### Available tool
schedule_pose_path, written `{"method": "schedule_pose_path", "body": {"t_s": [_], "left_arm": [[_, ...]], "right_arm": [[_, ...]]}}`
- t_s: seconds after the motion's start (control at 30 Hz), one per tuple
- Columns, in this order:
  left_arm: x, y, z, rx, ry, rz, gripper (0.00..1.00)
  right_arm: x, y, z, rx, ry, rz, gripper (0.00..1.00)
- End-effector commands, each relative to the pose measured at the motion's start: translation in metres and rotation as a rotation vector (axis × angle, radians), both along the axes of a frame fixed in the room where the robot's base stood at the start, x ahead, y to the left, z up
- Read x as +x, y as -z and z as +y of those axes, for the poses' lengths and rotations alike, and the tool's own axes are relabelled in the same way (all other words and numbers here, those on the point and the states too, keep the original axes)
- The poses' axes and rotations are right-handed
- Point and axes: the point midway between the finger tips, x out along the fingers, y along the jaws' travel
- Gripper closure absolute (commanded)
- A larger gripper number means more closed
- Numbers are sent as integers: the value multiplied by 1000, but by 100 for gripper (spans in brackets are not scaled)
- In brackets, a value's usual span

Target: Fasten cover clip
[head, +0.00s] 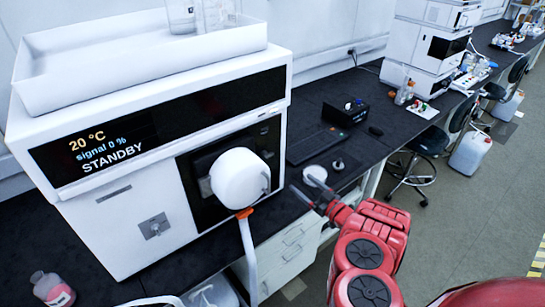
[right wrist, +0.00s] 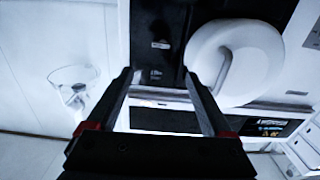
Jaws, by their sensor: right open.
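The white rounded cover (head: 238,178) sits on the dark front panel of the white instrument (head: 130,225). A small grey piece, perhaps the clip (head: 266,180), shows at the cover's right edge; I cannot tell whether it is fastened. In the right wrist view the cover (right wrist: 262,62) is to the right of my fingers, with a pale curved edge on its near side. My right gripper (head: 306,190) is open and empty, to the right of the cover and apart from it. It also shows in the right wrist view (right wrist: 159,77). My left gripper is out of view.
A white tube (head: 249,258) with an orange fitting hangs below the cover. A white tray (head: 140,75) with glassware tops the instrument. A pink-labelled bottle (head: 52,290) stands at lower left. A black box (head: 345,114) and a round white item (head: 315,173) are on the bench.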

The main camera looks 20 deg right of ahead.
Motion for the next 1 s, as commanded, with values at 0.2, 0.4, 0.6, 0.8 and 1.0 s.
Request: {"method": "schedule_pose_path", "body": {"t_s": [0.2,0.4,0.6,0.8,1.0], "left_arm": [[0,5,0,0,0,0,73],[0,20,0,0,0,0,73],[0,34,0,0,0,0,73],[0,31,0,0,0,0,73],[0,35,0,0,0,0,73]], "right_arm": [[9,-2,8,28,-3,6,15],[36,1,17,26,-2,4,15],[70,1,30,21,-6,6,15],[99,-3,38,17,-3,4,15],[120,0,46,18,-3,6,15]]}}
